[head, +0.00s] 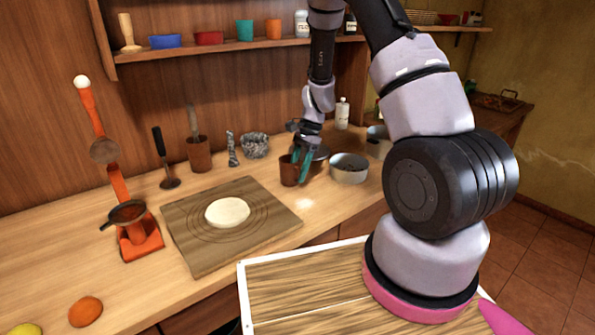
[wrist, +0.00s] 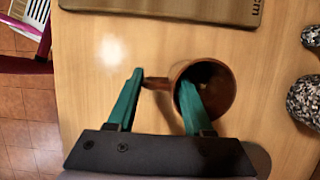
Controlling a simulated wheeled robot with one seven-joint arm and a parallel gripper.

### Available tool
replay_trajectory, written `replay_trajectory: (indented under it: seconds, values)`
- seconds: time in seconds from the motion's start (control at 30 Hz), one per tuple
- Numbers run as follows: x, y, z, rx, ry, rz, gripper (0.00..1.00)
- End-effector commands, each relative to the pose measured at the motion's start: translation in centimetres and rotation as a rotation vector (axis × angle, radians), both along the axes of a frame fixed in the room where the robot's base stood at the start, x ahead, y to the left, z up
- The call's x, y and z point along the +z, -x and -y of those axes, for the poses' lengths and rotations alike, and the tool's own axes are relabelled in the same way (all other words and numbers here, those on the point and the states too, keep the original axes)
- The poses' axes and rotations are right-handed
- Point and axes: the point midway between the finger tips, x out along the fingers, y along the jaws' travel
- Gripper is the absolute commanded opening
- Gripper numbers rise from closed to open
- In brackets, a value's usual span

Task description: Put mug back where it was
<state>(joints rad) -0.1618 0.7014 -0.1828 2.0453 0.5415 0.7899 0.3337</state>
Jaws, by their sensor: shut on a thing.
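The brown mug (head: 288,171) is on the wooden counter, right of the cutting board and beside a metal pot. In the wrist view the mug (wrist: 227,88) appears from above with its mouth showing, and its handle points left. My gripper (head: 302,168) comes down over the mug's right side. In the wrist view the teal fingers of my gripper (wrist: 160,88) stand either side of the handle and near wall, the right finger reaching into the mouth. The gripper is shut on the mug. Whether the mug's base touches the counter is hard to tell.
The cutting board (head: 184,238) with pale dough (head: 228,212) lies to the left. A metal pot (head: 348,168) stands close on the right. A stone mortar (head: 255,145) and a brown utensil holder (head: 199,154) stand behind. Bare counter lies in front of the mug.

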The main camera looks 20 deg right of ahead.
Motion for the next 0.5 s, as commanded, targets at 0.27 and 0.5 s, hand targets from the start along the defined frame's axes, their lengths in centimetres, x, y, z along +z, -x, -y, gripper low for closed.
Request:
replay_trajectory:
  seconds: [0.27, 0.5]
  values:
    - [-0.27, -0.01, 0.00, 0.000, 0.000, 0.000, 0.74]
    - [-0.26, 0.00, -0.01, 0.000, 0.000, 0.000, 0.81]
